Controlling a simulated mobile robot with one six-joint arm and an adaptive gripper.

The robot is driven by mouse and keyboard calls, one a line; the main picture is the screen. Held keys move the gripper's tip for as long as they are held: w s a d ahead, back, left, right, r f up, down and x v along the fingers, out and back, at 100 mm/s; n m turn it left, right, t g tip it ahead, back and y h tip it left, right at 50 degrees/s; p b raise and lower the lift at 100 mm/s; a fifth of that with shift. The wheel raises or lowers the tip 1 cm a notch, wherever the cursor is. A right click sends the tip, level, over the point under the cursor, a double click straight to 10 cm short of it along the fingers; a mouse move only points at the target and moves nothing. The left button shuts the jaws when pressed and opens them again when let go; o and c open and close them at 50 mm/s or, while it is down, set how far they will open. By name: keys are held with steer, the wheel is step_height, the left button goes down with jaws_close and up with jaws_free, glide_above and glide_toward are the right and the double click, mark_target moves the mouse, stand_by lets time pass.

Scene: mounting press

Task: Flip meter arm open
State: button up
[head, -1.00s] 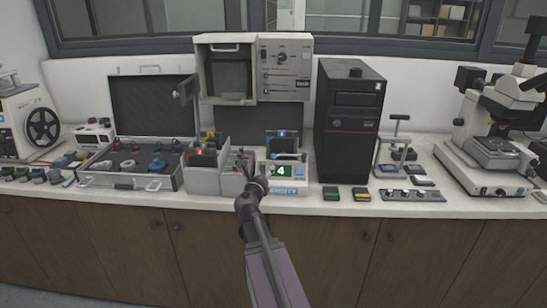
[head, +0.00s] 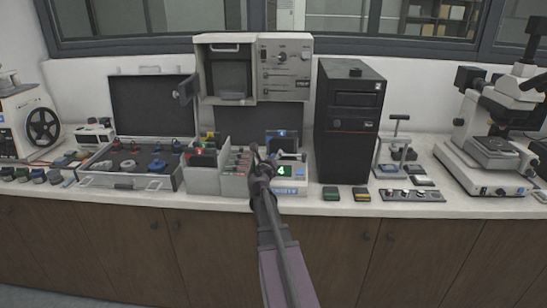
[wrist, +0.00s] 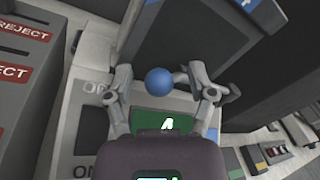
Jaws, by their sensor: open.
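The meter (head: 292,188) is a pale box on the bench with a green display (wrist: 165,122) reading 4. In the wrist view a blue ball knob (wrist: 159,82) shows, with a grey metal piece (wrist: 182,78) beside it that appears to be part of the meter arm. My gripper (head: 257,151) is open above the meter. In the wrist view its two fingers stand on the left and right of the blue knob, with gaps showing. Whether the fingertips are level with the knob in depth I cannot tell. My arm hides part of the meter in the head view.
Grey bins with REJECT labels (wrist: 22,72) stand left of the meter. A black tower (head: 350,125) stands close on its right, and a press-like unit (head: 285,68) is behind. An open case (head: 125,182) lies further left. Small dark blocks (head: 331,193) lie at the front right.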

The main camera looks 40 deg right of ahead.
jaws_close()
